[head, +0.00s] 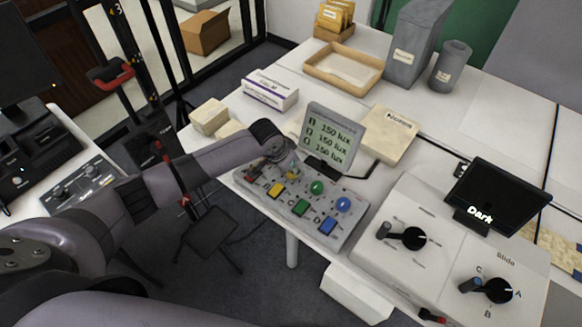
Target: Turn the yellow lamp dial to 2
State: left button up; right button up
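The lamp control panel (267,205) is a grey box on the white table, with a row of round dials above square yellow, green and blue buttons. The green dial (317,187) and blue dial (343,204) are in plain sight. My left gripper (289,168) points down at the upper left of the panel, where a bit of yellow shows at its fingertips. The yellow dial is mostly hidden there, so its setting and whether the fingers grip it cannot be told. A display (331,139) behind reads 150 lux on three lines. My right gripper is not in view.
A second panel (410,275) with two black knobs and a screen (490,197) reading "Dark" stands at right. A wooden tray (313,72) is behind.

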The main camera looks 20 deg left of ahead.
pick_arm(q)
jog(key=o, duration=0.3)
jog(key=shift+o, duration=0.2)
jog(key=v, duration=1.2)
